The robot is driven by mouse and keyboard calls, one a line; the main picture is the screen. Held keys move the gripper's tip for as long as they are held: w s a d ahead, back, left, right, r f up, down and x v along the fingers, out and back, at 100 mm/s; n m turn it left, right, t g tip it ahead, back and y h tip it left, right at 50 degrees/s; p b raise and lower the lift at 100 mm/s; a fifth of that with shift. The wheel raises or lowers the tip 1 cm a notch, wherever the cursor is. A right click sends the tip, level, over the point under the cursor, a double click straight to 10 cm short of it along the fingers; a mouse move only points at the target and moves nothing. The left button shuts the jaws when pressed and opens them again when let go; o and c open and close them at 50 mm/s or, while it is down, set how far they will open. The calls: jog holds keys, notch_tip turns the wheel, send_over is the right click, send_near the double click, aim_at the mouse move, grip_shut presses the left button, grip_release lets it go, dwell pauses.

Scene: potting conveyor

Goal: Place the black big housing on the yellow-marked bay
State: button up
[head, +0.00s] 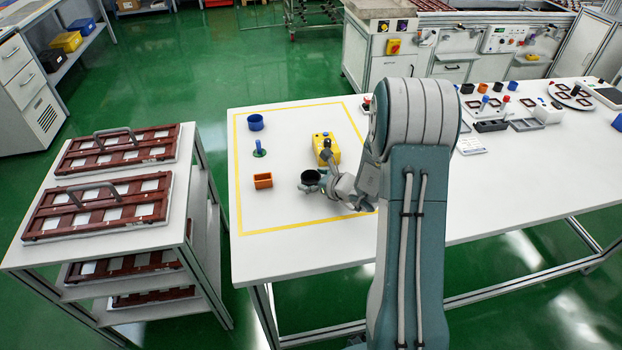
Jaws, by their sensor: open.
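The black big housing (311,177) is a dark round cup, apparently upright, inside the yellow-outlined bay (290,222) on the white table. My gripper (313,181) is open, with its fingers at the housing. My arm reaches in from the right and hides the bay's right part. I cannot tell from this view whether the fingers touch the housing or whether its base rests on the table.
In the bay stand a blue cup (256,122), a green-based blue-topped part (259,149), an orange box (263,180) and a yellow box (326,148). A rack with brown framed trays (100,208) stands left. Several small parts lie on the table's right. The bay's front left is clear.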

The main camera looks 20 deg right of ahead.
jog(key=v, duration=1.1)
jog(key=shift+s+d+r, duration=0.15)
jog(key=shift+s+r, duration=0.1)
jog(key=shift+s, duration=0.1)
jog(key=shift+s+r, duration=0.1)
jog(key=shift+r, duration=0.05)
jog(key=s+a+r+n+g+y, duration=0.1)
jog(key=s+a+r+n+g, duration=0.3)
jog(key=a+n, duration=0.4)
jog(key=s+a+r+n+g+y, duration=0.25)
jog(key=s+a+r+n, duration=0.2)
jog(key=a+n, duration=0.3)
jog(key=s+r+n+h, duration=0.9)
jog(key=s+n, duration=0.3)
jog(key=n, duration=0.3)
